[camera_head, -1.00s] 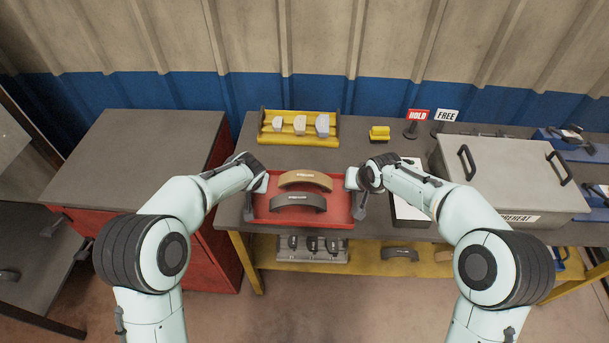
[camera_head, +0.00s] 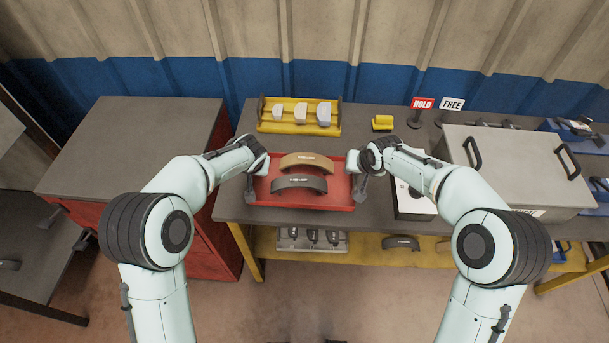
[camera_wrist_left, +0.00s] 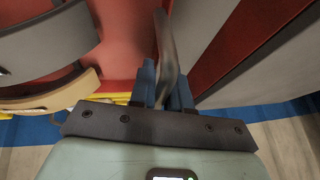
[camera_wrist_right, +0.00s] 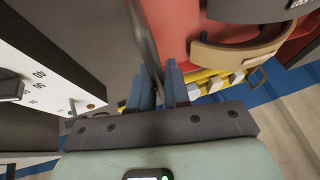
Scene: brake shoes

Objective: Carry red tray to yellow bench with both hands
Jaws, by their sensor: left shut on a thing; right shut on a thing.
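The red tray (camera_head: 338,200) is over the front part of the grey-topped bench with the yellow frame (camera_head: 262,244). It looks level; I cannot tell how far it is above the top. A tan brake shoe (camera_head: 306,162) and a dark brake shoe (camera_head: 299,184) lie in it. My left gripper (camera_head: 252,188) is shut on the tray's left handle, also seen in the left wrist view (camera_wrist_left: 165,82). My right gripper (camera_head: 359,186) is shut on its right handle, also seen in the right wrist view (camera_wrist_right: 157,82).
Behind the tray stand a yellow rack (camera_head: 300,128) with pale blocks and a small yellow block (camera_head: 382,123). A white panel (camera_head: 412,206) and a large grey box (camera_head: 515,165) are to the right. A red cabinet (camera_head: 130,140) with a bare grey top stands left.

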